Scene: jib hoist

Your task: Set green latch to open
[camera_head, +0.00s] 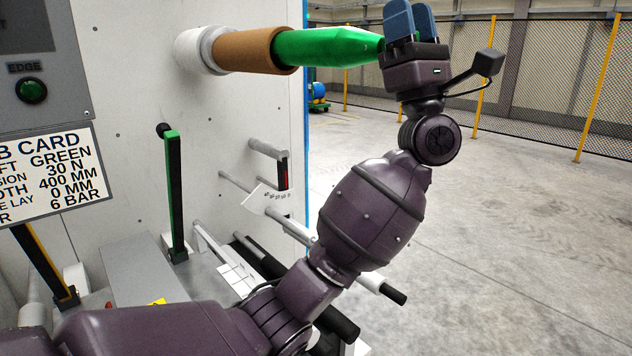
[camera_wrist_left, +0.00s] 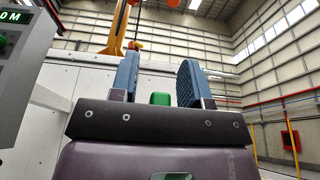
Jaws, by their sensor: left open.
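A green lever (camera_head: 174,195) with a black knob stands nearly upright on the machine in the head view, left of my forearm. No latch marking is readable on it. A green tapered shaft (camera_head: 328,46) sticks out from the machine wall. My left gripper (camera_head: 411,20) points upward at the shaft's tip, far from the green lever. Its two blue fingers are apart. In the left wrist view a green piece (camera_wrist_left: 160,98) shows low between the fingers; I cannot tell whether they touch it. My right gripper is not in view.
A brown core (camera_head: 243,50) sits around the green shaft's base. A yellow-edged black lever (camera_head: 45,264) and a job card (camera_head: 50,172) are at the left. Rods and a small white plate (camera_head: 270,199) project below the shaft. The floor (camera_head: 520,230) to the right is clear.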

